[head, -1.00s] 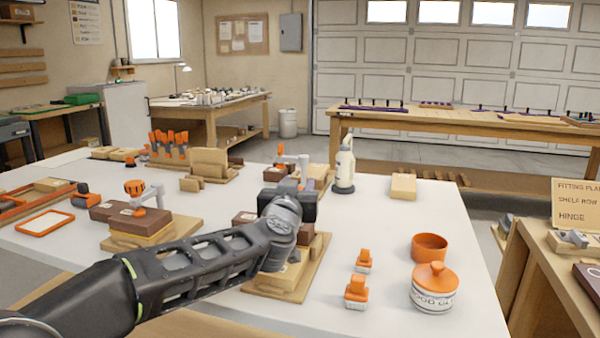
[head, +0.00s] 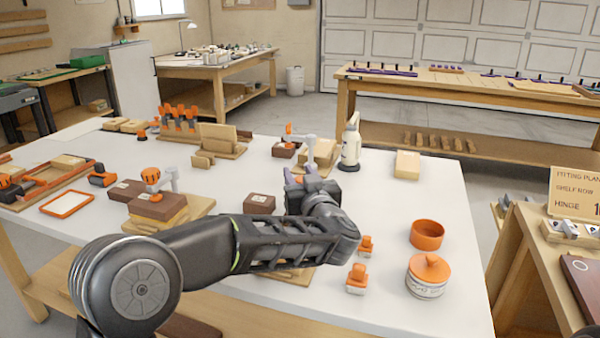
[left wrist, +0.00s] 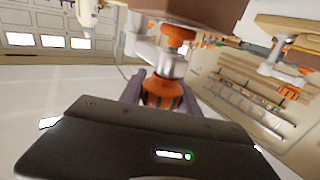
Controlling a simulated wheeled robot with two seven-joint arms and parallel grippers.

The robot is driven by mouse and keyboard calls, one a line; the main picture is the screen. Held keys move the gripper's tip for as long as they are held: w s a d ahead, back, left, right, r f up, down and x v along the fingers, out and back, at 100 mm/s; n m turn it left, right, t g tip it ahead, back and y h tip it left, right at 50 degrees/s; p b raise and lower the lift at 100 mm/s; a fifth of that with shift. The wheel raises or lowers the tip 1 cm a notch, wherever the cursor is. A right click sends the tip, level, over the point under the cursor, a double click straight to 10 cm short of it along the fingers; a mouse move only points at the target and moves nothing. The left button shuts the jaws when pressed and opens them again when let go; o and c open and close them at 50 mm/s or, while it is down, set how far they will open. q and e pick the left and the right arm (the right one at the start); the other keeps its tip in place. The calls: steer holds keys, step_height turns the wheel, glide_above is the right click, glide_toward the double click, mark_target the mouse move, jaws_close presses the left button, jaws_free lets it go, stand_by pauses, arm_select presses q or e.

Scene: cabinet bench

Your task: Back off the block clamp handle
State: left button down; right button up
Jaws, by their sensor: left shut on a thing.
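My left gripper (head: 301,174) is over a clamp station in the middle of the white bench. In the left wrist view, its two fingers stand on either side of the orange clamp handle (left wrist: 162,92) and are shut on it. Past the handle, the grey clamp body (left wrist: 158,58) with an orange knob (left wrist: 178,34) shows against a brown block (left wrist: 190,10). In the head view my left arm hides most of this clamp and its wooden base. A brown block (head: 258,204) shows beside the wrist. My right gripper is not in view.
Similar clamps stand at left (head: 152,178) and behind (head: 290,130). A white bottle (head: 350,145) stands behind my gripper. Small orange-topped items (head: 357,278), an orange bowl (head: 427,235) and a lidded jar (head: 428,276) are to the right. The bench's right rear is mostly clear.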

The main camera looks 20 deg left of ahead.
arm_select(q)
steer(key=c, duration=0.9)
jaws_free()
steer(key=shift+v, duration=3.9)
